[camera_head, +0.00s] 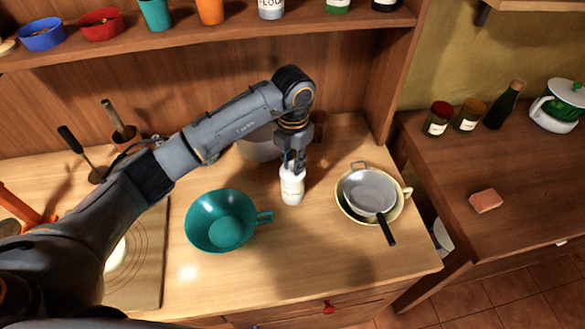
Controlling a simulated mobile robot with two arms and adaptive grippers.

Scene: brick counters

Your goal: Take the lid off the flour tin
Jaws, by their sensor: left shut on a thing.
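My left gripper (293,163) points down over the middle of the wooden counter. It is shut on the top of a small white bottle-like container (292,188), which is upright; I cannot tell whether it touches the counter. A pale tin (271,9) with dark lettering that looks like "FLOUR" stands on the shelf above. Its top is cut off by the picture edge, so its lid is hidden. My right gripper is not in view.
A teal pan (222,221) sits left of the white container. A pale bowl (258,148) is behind my gripper. The shelf (225,27) overhangs the counter's back. The front counter is clear.

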